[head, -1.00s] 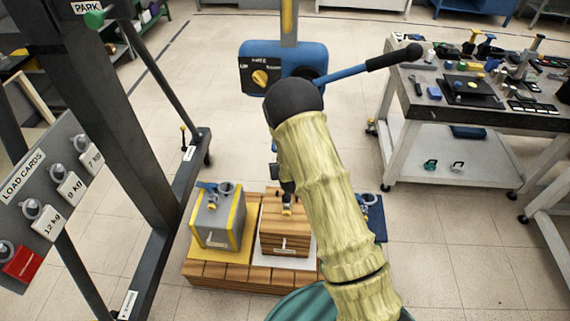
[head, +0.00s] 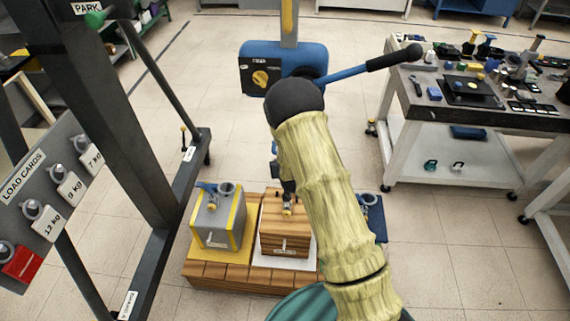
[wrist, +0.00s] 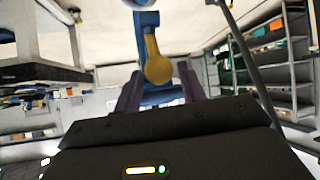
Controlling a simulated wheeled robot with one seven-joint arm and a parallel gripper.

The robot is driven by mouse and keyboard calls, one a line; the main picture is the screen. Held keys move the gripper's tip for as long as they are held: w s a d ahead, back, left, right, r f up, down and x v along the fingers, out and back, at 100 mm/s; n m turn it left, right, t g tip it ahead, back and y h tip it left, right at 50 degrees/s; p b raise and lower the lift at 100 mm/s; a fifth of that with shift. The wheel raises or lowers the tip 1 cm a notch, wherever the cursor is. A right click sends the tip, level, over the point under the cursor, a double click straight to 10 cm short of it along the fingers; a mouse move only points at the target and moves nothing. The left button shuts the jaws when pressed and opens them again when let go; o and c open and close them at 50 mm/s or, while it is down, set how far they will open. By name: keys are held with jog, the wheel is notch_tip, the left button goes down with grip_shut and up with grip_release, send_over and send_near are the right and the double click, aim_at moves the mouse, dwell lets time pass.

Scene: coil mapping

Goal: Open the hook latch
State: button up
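In the wrist view, a blue hook (wrist: 147,22) comes down from the top, with a rounded yellow latch piece (wrist: 157,66) below it. My gripper (wrist: 158,78) has its two dark fingers apart, one on each side of the yellow piece. A gap shows on both sides, and I see no clear contact. In the head view, my gripper (head: 287,190) is small and dark above the wooden crate, partly hidden by my arm. The hook is mostly hidden there; only a bit of blue shows beside the arm.
A grey box with yellow edges (head: 213,222) and a wooden crate (head: 282,243) stand on a low wooden platform (head: 220,274). A blue control box (head: 262,78) with a lever is behind. A load-card panel (head: 45,200) stands left, and a tool bench (head: 470,120) stands right.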

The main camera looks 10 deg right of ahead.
jog(key=shift+o, duration=0.2)
jog(key=shift+s+a+f, duration=0.1)
jog(key=shift+s+f, duration=0.05)
jog(key=shift+s, duration=0.05)
jog(key=shift+s+r, duration=0.3)
jog(key=shift+s, duration=0.15)
jog(key=b+v, duration=0.3)
jog(key=v, duration=1.3)
jog(key=shift+r, duration=0.2)
jog(key=s+d+r+g, duration=0.2)
jog(key=s+d+g, duration=0.1)
jog(key=s, duration=0.4)
jog(key=s+d+r+m+g, duration=0.1)
jog(key=s+d+r+g, duration=0.2)
jog(key=s, duration=0.5)
jog(key=shift+d+r+g+h, duration=0.3)
jog(key=shift+d+g, duration=0.5)
jog(key=shift+g, duration=0.4)
jog(key=shift+s, duration=0.15)
jog(key=shift+c, duration=0.4)
